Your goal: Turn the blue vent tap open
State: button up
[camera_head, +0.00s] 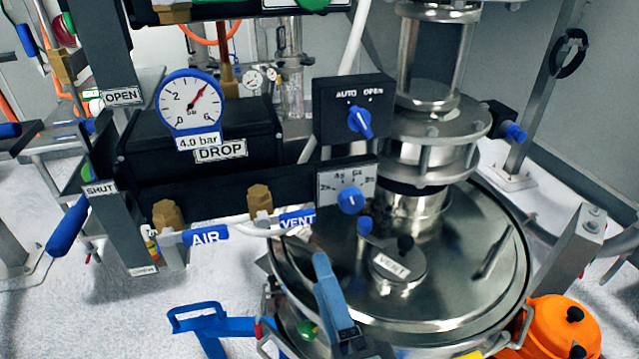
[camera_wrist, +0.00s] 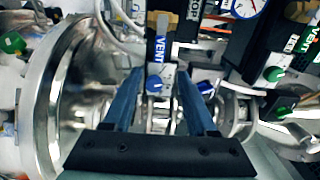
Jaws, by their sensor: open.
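A blue VENT tag (camera_head: 298,219) sits on the hose by a brass fitting, and shows in the wrist view (camera_wrist: 154,62). A dial panel with a blue knob (camera_head: 350,200) is just right of it, its knob lying between my fingers in the wrist view (camera_wrist: 155,83). My gripper (camera_head: 322,262) has blue fingers, parted and empty in the wrist view (camera_wrist: 158,74), above the lid's left part.
An AUTO/OPEN switch box (camera_head: 354,108) hangs above the dial panel. A steel column (camera_head: 430,150) rises behind the lid. A pressure gauge (camera_head: 190,102) and a blue-handled lever (camera_head: 66,236) are at left.

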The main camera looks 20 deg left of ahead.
aim_at(301, 222)
jog(key=p+x, duration=0.4)
jog(key=x, duration=0.7)
jog(key=shift+w+a, duration=0.6)
jog(key=shift+w, duration=0.15)
jog(key=shift+c, duration=0.3)
grip_shut()
dwell(0.4)
